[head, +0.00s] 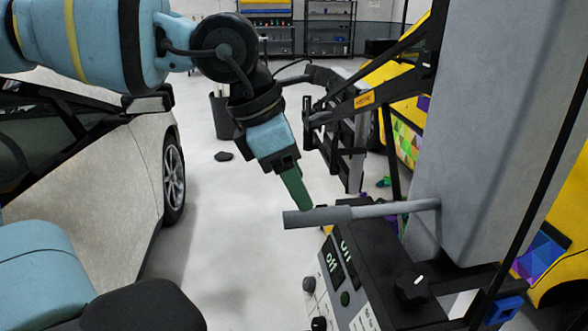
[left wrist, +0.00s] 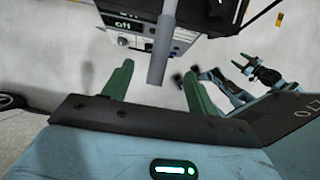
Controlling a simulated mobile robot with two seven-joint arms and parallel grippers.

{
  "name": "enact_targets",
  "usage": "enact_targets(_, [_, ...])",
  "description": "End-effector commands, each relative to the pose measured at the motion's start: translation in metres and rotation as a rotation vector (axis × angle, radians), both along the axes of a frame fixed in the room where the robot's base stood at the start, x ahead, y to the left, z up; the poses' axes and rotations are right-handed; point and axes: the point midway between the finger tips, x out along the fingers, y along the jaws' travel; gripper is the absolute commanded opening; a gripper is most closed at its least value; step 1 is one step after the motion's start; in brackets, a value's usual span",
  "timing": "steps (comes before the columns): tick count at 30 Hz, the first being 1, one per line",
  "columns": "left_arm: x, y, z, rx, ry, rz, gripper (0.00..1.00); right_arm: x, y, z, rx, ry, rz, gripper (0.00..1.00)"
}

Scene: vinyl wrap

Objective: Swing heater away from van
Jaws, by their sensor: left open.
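The heater's grey handle bar (head: 318,215) sticks out to the left above its control box (head: 345,270), which has on/off switches. My left gripper (head: 305,206) has green fingers and is open at the free end of the bar. In the left wrist view the bar (left wrist: 161,55) lies between the two spread fingers (left wrist: 157,90), with gaps on both sides. I cannot tell whether any part touches. My right gripper (left wrist: 264,66) shows small in the left wrist view, away from the heater, its green fingers apart. The yellow van (head: 405,95) with colourful wrap stands behind the heater's column (head: 500,130).
A silver car (head: 90,170) stands at the left. Black frame arms (head: 345,130) of the heater reach toward the van. A dark bin (head: 221,115) and shelves (head: 330,28) are at the back. The floor (head: 230,210) between car and heater is mostly clear.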

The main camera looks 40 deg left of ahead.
Motion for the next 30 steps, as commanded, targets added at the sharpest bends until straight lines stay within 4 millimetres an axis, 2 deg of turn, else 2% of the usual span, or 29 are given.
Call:
enact_targets(1, [0.003,-0.002,-0.011,0.001,0.007,-0.002,0.58,-0.002,0.0,-0.005,0.0,0.006,0.0,0.59])
enact_targets(3, [0.005,-0.004,-0.02,0.001,0.008,-0.002,0.58,-0.002,0.001,-0.009,0.002,0.01,-0.001,0.59])
enact_targets(15, [0.019,-0.016,-0.064,0.001,0.006,-0.001,0.58,-0.007,0.004,-0.028,0.008,0.031,-0.005,0.59])
enact_targets(22, [0.023,-0.02,-0.076,-0.001,0.003,-0.002,0.58,-0.012,0.004,-0.036,0.007,0.044,-0.005,0.59])
enact_targets(30, [0.024,-0.021,-0.076,0.0,0.0,-0.001,0.58,-0.012,0.004,-0.036,0.007,0.046,-0.004,0.59])
